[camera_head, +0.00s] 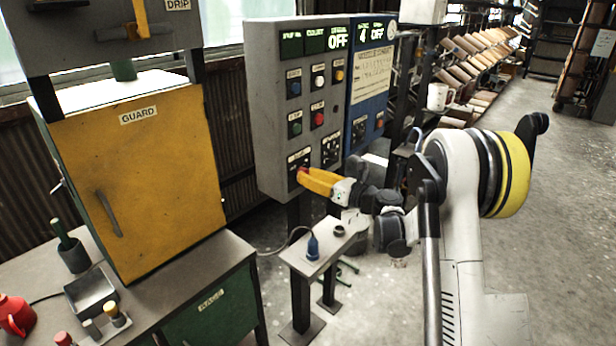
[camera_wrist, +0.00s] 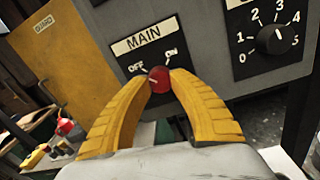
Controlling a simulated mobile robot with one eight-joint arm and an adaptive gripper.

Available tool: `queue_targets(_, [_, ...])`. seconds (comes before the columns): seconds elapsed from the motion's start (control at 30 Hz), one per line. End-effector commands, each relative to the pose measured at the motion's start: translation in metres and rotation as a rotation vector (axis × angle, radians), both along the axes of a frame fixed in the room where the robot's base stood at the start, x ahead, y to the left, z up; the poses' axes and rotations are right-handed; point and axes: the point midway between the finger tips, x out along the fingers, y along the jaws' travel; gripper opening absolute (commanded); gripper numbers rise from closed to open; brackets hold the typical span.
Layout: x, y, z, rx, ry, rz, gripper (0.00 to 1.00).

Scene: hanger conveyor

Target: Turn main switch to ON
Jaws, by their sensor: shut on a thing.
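The knob's pointer direction is too small to tell for sure. In the head view my gripper (camera_head: 303,176) reaches the lower left of the grey control panel (camera_head: 262,100), where the fingers cover most of the knob. The panel's display at the top reads OFF.
A numbered black dial (camera_wrist: 277,40) sits right of the switch. Several buttons, including a red one (camera_head: 318,118), are above it. A blue panel (camera_head: 369,95) adjoins on the right. A yellow guard door (camera_head: 150,170) stands left. A small stand (camera_head: 318,252) with a blue object is below.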

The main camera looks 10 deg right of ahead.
Motion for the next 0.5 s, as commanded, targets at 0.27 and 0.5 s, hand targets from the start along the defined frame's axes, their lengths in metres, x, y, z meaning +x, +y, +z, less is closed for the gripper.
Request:
queue_targets(0.27, [0.0,0.0003,-0.0014,0.066,0.049,0.001,0.0])
queue_targets(0.5, [-0.0001,0.0006,-0.0019,0.213,0.157,0.001,0.0])
